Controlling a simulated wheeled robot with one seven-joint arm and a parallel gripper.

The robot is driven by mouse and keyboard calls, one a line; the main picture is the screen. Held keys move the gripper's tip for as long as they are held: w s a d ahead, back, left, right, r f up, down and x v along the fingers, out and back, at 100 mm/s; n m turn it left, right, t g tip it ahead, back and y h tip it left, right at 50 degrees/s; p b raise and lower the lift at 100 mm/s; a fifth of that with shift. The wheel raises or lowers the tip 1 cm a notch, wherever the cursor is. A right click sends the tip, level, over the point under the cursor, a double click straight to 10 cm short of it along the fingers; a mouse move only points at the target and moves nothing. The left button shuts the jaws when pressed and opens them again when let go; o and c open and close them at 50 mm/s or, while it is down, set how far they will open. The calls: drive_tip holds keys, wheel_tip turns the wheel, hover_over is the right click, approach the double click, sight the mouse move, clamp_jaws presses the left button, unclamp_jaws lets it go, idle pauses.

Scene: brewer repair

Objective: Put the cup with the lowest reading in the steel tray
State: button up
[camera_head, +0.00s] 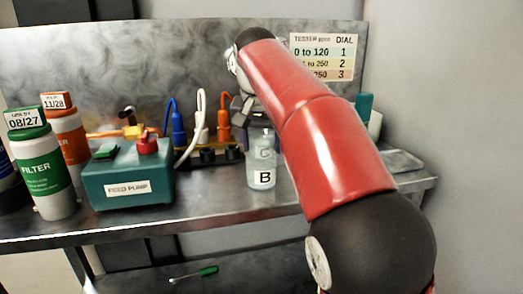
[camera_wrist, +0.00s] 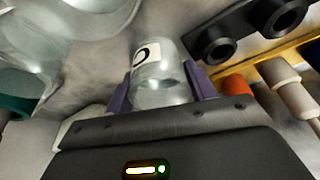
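In the head view a clear cup labelled B (camera_head: 262,177) stands on the steel bench. A cup labelled C (camera_head: 264,146) shows just behind and above it, partly overlapped. My gripper (camera_head: 258,112) is at the top of cup C, largely hidden by my red arm. In the wrist view my gripper's purple fingers (camera_wrist: 160,92) lie against both sides of cup C (camera_wrist: 158,72), whose label is turned sideways. Whether cup C is lifted is unclear. The steel tray (camera_head: 404,161) lies at the bench's right end, partly behind my arm. No readings are visible.
A teal feed pump (camera_head: 128,172) and filter bottles (camera_head: 42,170) stand left. A socket row with coloured plugs (camera_head: 207,155) is beside the cups. A dial card (camera_head: 322,58) is on the wall. A large clear vessel (camera_wrist: 60,35) shows close by in the wrist view.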

drive_tip(key=c, duration=0.7)
drive_tip(key=shift+o, duration=0.2)
drive_tip(key=shift+r, duration=0.1)
drive_tip(key=shift+s+r, duration=0.15)
drive_tip(key=shift+r, duration=0.2)
wheel_tip(320, 180, up, 2)
drive_tip(key=shift+r+p, duration=0.15)
drive_tip(key=shift+p, duration=0.5)
drive_tip(key=s+d+r+b, duration=0.2)
drive_tip(key=s+b, duration=0.1)
drive_tip(key=s, duration=0.6)
drive_tip(key=s+d+r+b, duration=0.1)
drive_tip(key=s+d+b, duration=0.2)
drive_tip(key=s, duration=0.6)
drive_tip(key=shift+s+d+r, duration=0.25)
drive_tip(key=shift+s+r, duration=0.15)
idle(0.5)
